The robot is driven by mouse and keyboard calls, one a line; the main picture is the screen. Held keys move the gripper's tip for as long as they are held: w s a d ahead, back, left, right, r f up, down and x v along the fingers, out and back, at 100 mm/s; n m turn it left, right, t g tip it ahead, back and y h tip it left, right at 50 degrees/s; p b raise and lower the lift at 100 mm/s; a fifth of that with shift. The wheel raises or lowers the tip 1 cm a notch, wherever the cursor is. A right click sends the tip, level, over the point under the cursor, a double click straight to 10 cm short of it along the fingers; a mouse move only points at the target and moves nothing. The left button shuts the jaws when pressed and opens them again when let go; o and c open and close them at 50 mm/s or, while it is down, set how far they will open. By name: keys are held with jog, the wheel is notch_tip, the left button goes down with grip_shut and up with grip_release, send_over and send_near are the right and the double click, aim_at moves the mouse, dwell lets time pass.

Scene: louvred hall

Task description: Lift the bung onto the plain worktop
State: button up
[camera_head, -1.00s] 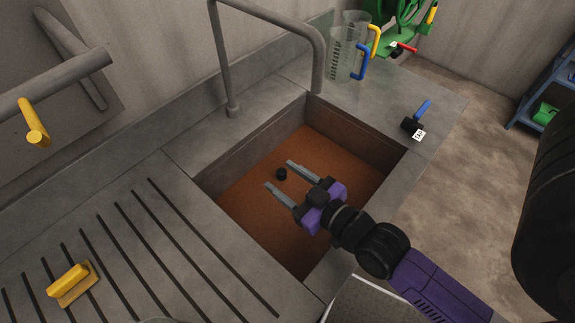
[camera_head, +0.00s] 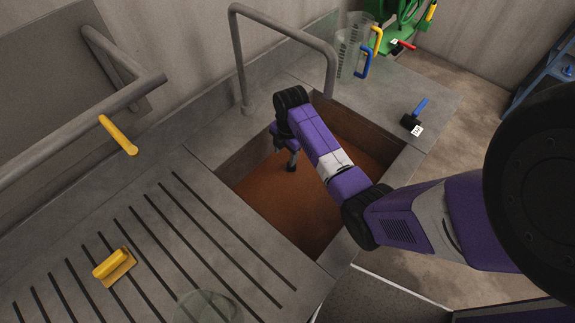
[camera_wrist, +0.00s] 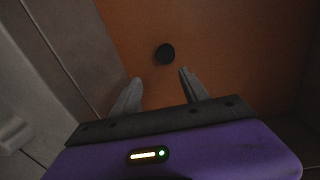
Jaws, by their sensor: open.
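The bung (camera_wrist: 164,54), a small round black piece, lies on the brown floor of the sunken sink (camera_head: 258,215). In the wrist view it shows just past my fingertips, roughly in line with the gap between them. My gripper (camera_wrist: 159,76) is open and empty, with one finger on each side of that gap. In the head view my gripper (camera_head: 291,164) points down into the sink, and my arm hides part of the sink. I cannot clearly tell the bung from the fingers there. The plain worktop (camera_head: 385,100) is the smooth grey slab beyond the sink.
A bent grey tap (camera_head: 290,32) arches over the sink's far side. A black tool with a blue handle (camera_head: 413,118) and clear jugs (camera_head: 350,55) stand on the worktop. The grooved drainboard (camera_head: 150,255) at left holds a yellow handled block (camera_head: 114,266).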

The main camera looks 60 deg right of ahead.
jog(key=shift+s+d+r+n+g, duration=0.25)
jog(key=shift+s+d, duration=0.15)
jog(key=shift+d, duration=0.05)
jog(key=shift+s+d+r+n+g, duration=0.2)
jog(key=shift+s+d+n+g, duration=0.05)
jog(key=shift+s+d, duration=0.15)
notch_tip(320, 180, down, 6)
jog(key=b, duration=0.6)
jog(key=shift+f+b, duration=1.05)
jog(key=shift+f, duration=0.9)
jog(key=shift+r+p, duration=0.1)
jog(key=shift+p, duration=0.25)
grip_shut()
